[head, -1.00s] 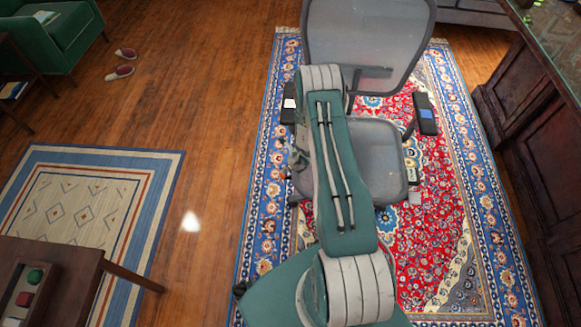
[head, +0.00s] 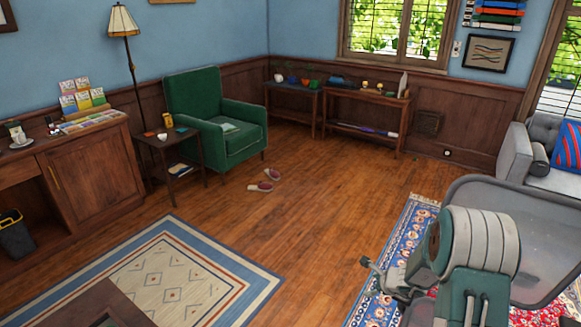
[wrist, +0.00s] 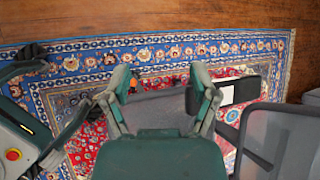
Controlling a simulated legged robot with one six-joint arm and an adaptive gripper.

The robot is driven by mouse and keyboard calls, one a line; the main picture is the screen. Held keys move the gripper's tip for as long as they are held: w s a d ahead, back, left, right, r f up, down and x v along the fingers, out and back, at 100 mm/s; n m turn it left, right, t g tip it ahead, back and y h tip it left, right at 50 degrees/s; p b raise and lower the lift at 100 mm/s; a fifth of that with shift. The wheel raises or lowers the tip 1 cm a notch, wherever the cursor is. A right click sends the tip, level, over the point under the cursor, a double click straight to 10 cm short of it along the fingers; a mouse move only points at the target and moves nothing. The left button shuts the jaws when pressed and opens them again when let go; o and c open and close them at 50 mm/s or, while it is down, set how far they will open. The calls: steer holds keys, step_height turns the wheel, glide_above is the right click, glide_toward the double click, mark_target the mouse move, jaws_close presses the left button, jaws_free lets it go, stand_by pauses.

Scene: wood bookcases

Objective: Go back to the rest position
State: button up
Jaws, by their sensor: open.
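My gripper (wrist: 160,82) is open in the wrist view. Its two green-grey fingers stand apart with nothing held between them. The patterned red and blue rug (wrist: 150,52) and part of a grey chair show below and beyond the fingers. In the head view, my gripper (head: 369,277) shows small at the lower right, left of my folded arm and above the rug (head: 378,300). My arm hides part of the chair there.
A grey mesh office chair (head: 550,225) stands close by my arm; its armrest (wrist: 240,91) is near the gripper in the wrist view. A green armchair (head: 225,120), side table (head: 160,145) and sandals (head: 261,188) are farther off. Wood floor (head: 320,215) between is clear.

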steer(key=s+a+r+n+y, duration=0.1)
steer(key=s+a+r+n, duration=0.3)
steer(key=r, duration=0.4)
steer(key=s+a+r+n+g, duration=0.1)
steer(key=s+a+r+n, duration=0.35)
steer(key=r, duration=0.35)
steer(key=s+a+r+n+y, duration=0.1)
steer(key=s+a+r+n, duration=0.2)
steer(key=r+n, duration=0.35)
steer(key=s+d+r+n+h, duration=0.1)
steer(key=s+r+n, duration=0.3)
steer(key=s, duration=0.7)
steer(key=s+d+r+n+h, duration=0.1)
steer(key=s+r+n+h, duration=0.3)
steer(key=s, duration=0.6)
steer(key=shift+s+r+n, duration=0.4)
steer(key=shift+r+n, duration=0.2)
